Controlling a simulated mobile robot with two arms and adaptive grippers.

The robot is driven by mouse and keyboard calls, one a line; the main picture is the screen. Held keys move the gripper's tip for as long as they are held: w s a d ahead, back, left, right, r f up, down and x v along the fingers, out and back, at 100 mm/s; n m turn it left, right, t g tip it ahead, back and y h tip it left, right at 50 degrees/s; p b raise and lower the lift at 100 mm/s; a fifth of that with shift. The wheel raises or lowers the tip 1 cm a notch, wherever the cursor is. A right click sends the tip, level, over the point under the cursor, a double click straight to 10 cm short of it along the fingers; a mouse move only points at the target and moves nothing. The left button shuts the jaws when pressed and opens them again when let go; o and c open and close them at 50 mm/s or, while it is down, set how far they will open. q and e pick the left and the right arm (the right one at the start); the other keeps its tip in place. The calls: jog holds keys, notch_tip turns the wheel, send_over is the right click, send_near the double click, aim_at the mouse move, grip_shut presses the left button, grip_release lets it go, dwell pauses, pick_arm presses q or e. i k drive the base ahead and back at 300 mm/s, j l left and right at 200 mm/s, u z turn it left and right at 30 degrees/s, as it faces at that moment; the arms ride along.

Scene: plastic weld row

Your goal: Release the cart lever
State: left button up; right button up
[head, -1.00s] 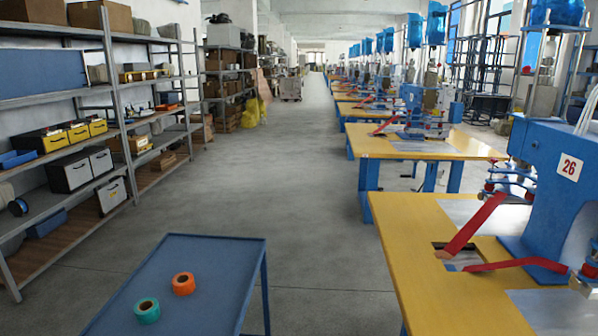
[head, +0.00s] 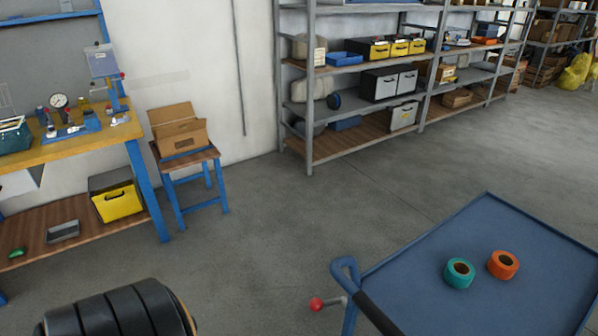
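The blue cart (head: 480,222) stands at the lower right of the head view. A teal tape roll (head: 459,273) and an orange tape roll (head: 502,265) lie on its top. At its near left corner is a blue loop handle (head: 344,268) with a dark grip. The cart lever, with a red ball knob (head: 316,304), sticks out to the left below the handle. A black ribbed part of my own arm shows at the bottom left. Neither gripper is in view.
A workbench (head: 62,151) with a gauge stands at the left. A blue-legged stool (head: 187,163) holds an open cardboard box (head: 178,132). Metal shelves (head: 311,90) line the back wall. The grey floor (head: 270,230) between stool and cart is clear.

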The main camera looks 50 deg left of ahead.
aim_at(316, 305)
jog(key=i+j, duration=0.1)
jog(key=j, duration=0.3)
jog(key=j+u, duration=0.1)
jog(key=j, duration=0.25)
jog(key=i+j, duration=0.15)
jog(key=j, duration=0.25)
jog(key=j+u, duration=0.1)
jog(key=j, duration=0.25)
jog(key=k+j+z, duration=0.2)
jog(key=j, duration=0.2)
jog(key=j+z, duration=0.15)
jog(key=j, duration=0.3)
jog(key=k+j+z, duration=0.2)
jog(key=j, duration=0.2)
jog(key=i, duration=0.05)
